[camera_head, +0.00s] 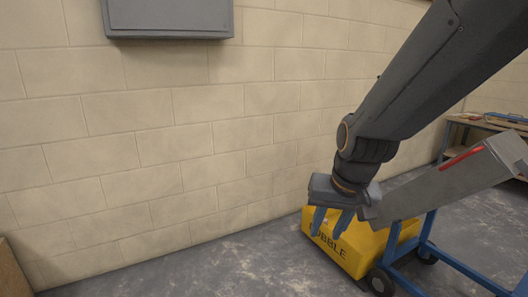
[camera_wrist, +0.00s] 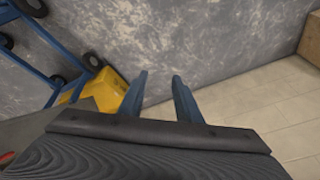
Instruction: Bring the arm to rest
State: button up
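My gripper (camera_head: 330,222) hangs at the end of my dark grey arm, right of centre in the head view. Its two blue fingers stand apart with nothing between them. In the wrist view the gripper (camera_wrist: 158,88) also shows open and empty, with bare floor and wall beyond the fingers. In the head view the fingers overlap a yellow tub (camera_head: 345,250) marked with dark lettering, partly hidden behind my gripper and arm. I cannot tell the gap between the fingers and the tub.
A block wall (camera_head: 150,150) runs along the back, with a grey box (camera_head: 168,18) mounted high. A workbench (camera_head: 485,125) stands at far right. A brown box edge (camera_head: 12,272) shows lower left. Floor between is clear.

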jog(key=s+a+n+g+p, duration=0.2)
jog(key=s+a+n+g, duration=0.15)
jog(key=s, duration=1.25)
jog(key=d+r+m+p, duration=0.2)
jog(key=d+r+p, duration=0.6)
jog(key=p, duration=0.7)
jog(key=shift+s+d+r+h+p, duration=0.15)
jog(key=shift+d+r+h+p, duration=0.2)
jog(key=shift+r, duration=0.3)
